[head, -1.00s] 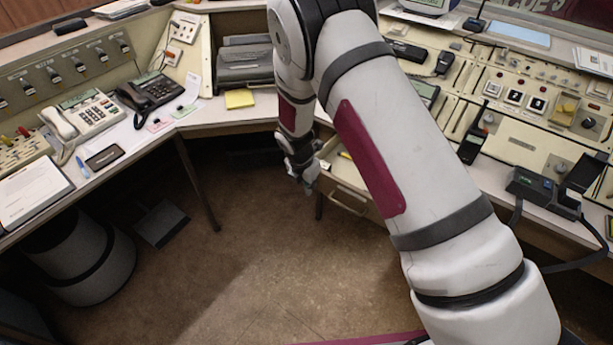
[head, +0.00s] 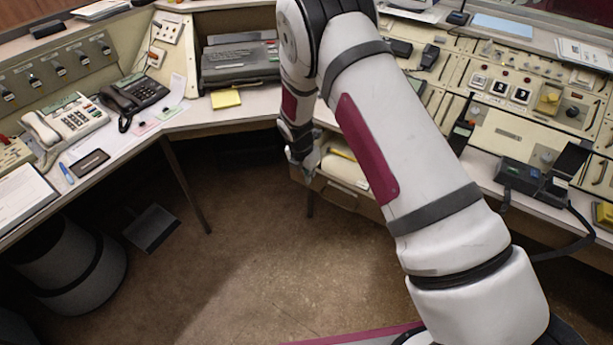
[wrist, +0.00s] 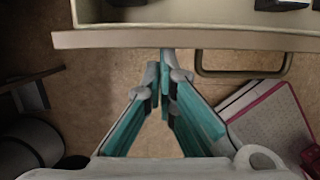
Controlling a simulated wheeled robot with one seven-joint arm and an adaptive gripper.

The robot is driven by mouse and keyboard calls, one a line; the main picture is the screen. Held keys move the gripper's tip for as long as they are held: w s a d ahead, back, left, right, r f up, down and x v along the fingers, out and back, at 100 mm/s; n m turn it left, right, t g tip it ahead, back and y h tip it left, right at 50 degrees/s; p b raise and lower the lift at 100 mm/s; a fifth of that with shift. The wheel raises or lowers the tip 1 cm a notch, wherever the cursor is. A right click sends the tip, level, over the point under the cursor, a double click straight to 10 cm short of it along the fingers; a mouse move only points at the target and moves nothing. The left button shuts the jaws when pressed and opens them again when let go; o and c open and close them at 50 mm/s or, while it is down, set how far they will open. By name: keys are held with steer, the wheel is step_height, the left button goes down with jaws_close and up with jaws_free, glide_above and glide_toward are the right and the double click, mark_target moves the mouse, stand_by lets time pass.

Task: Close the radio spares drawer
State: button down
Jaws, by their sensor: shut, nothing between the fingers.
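The radio spares drawer (head: 352,200) stands partly open under the right-hand desk in the head view, with a yellow item inside, partly hidden by my arm. In the wrist view the top edge of its front (wrist: 110,39) runs across the picture, with a bar handle (wrist: 240,73) right of centre. My gripper (head: 306,171) is at the left end of the drawer front. In the wrist view the shut, empty fingertips (wrist: 163,68) are close to the front's outer side, left of the handle. I cannot tell whether they touch it.
The desk (head: 240,110) wraps around, with a dark phone (head: 135,95) and a yellow pad (head: 226,99) on it. A desk leg (head: 188,185) stands left of the drawer. A grey bin (head: 75,265) is under the left desk. The floor (head: 240,250) in front is clear.

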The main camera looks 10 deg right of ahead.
steer(key=w+d+b, duration=0.3)
steer(key=w, duration=0.1)
steer(key=w+d+b, duration=0.3)
steer(key=w+d, duration=0.1)
steer(key=w+d+b, duration=0.3)
steer(key=w+b, duration=0.1)
steer(key=shift+w+d+f, duration=0.15)
steer(key=shift+w+d, duration=0.15)
steer(key=shift+d, duration=0.1)
steer(key=shift+w+d, duration=0.45)
